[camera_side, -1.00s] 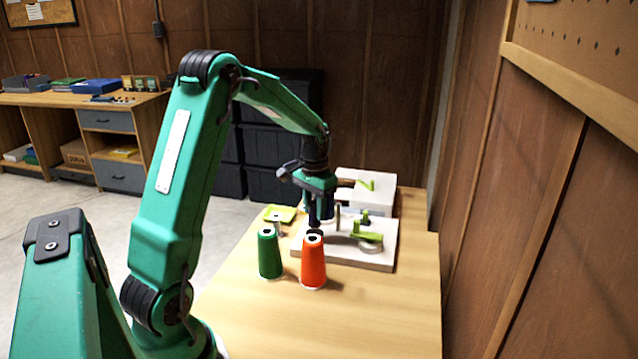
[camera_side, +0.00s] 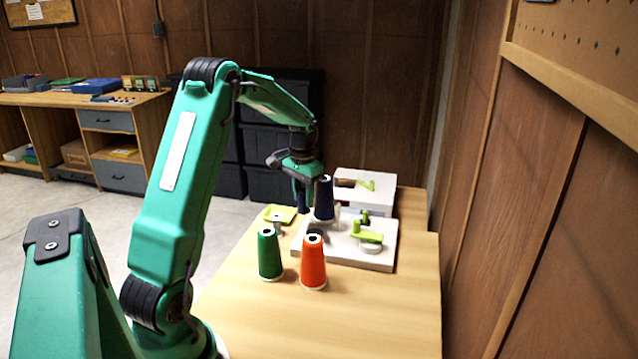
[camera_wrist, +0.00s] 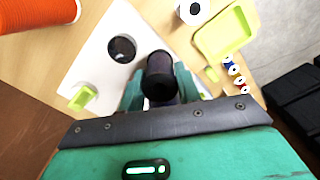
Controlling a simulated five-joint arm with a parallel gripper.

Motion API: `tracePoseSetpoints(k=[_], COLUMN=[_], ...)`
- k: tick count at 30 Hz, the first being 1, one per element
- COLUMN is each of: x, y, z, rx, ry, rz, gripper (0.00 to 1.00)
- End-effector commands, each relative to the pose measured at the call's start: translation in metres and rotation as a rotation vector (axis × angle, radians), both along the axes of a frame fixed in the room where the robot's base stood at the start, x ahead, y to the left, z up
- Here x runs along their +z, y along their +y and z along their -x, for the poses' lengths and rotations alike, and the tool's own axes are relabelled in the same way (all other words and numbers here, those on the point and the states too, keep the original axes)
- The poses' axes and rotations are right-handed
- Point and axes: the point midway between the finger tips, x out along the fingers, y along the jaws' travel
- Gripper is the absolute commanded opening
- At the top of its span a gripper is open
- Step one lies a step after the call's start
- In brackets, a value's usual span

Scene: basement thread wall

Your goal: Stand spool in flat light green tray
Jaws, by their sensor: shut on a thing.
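My gripper (camera_side: 305,196) is shut on a dark navy spool (camera_side: 324,198). The spool is upright and appears raised above the white sewing machine base. In the wrist view the same spool (camera_wrist: 160,72) sits between my two fingers (camera_wrist: 160,88). The flat light green tray (camera_side: 280,214) lies on the table to the left of the held spool. In the wrist view the tray (camera_wrist: 228,32) is at the upper right, apart from the spool.
A green spool (camera_side: 269,254) and an orange spool (camera_side: 313,264) stand upright on the table in front. A small white piece with a dark hole (camera_wrist: 194,11) is beside the tray.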

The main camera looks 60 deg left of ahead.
Motion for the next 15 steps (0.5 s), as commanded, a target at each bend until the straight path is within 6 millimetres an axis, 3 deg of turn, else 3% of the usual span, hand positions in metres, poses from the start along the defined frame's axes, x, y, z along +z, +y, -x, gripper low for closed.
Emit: tracePoseSetpoints(k=[3, 9, 15], x=[-0.003, -0.007, -0.009], y=[0.036, 0.087, 0.114], z=[0.004, 0.015, 0.024], rx=[0.007, 0.005, 0.001], ry=[0.001, 0.0, 0.001], rz=[0.0, 0.0, 0.0], gripper=[0.18, 0.18, 0.18])
